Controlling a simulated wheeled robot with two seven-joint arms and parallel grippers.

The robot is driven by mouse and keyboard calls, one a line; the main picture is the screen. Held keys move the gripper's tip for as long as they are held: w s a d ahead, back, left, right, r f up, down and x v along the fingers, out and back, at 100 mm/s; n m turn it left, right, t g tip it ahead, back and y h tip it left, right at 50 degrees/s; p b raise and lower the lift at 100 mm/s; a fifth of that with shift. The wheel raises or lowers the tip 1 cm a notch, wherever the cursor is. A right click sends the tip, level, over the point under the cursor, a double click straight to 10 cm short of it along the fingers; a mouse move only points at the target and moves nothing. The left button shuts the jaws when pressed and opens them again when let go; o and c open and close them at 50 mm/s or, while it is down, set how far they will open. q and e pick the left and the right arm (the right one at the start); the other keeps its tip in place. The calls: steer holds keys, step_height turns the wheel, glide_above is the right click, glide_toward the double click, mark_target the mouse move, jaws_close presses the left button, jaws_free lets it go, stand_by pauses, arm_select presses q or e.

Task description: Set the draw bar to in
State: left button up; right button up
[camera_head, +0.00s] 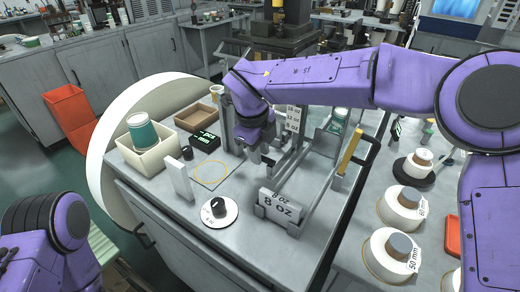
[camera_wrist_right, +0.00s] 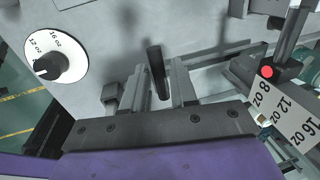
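My right gripper (camera_head: 262,148) reaches down over the rails of the cup-forming bench, left of the size scale. Its fingertips are mostly hidden behind its own body, so I cannot tell whether it is open or shut. In the right wrist view a dark upright bar (camera_wrist_right: 157,72) stands beside metal rails (camera_wrist_right: 182,85); I cannot tell for sure whether it is the draw bar or part of my gripper. My left gripper is out of view.
A black dial on a white disc (camera_head: 218,208) and an "8 OZ" block (camera_head: 280,207) are at the bench front. A yellow-handled lever (camera_head: 350,150) is on the right. A bin with a green cup (camera_head: 145,148) is on the left. White rolls (camera_head: 400,208) lie on the right-hand table.

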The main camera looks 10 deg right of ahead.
steer(key=shift+s+r, duration=0.2)
steer(key=shift+s, duration=0.1)
jaws_close()
steer(key=w+d+p, duration=0.2)
steer(key=w, duration=0.1)
steer(key=shift+d, duration=0.3)
steer(key=shift+o, duration=2.1)
jaws_free()
steer(key=shift+w, duration=0.1)
step_height(320, 180, up, 10)
steer(key=s+a, duration=0.1)
steer(key=shift+a+b, duration=0.15)
steer(key=shift+b, duration=0.15)
